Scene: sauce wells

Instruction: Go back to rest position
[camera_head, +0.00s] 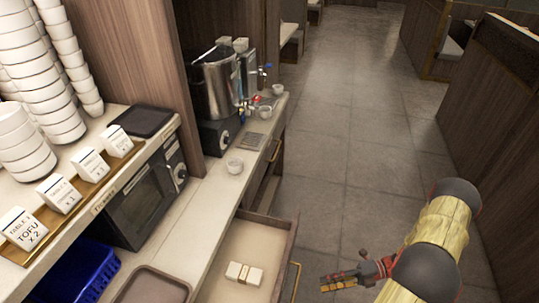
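My gripper (338,281), with red and orange fingers, is at the lower middle right, over the grey floor and to the right of the open drawer (284,228). It points left and is seen from the side. I cannot tell how far apart its fingers are. No object shows in it. My arm, partly yellow, comes in from the lower right.
The drawer juts from the counter (207,200) and holds a white block with a band (244,274). The aisle floor (340,125) is clear.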

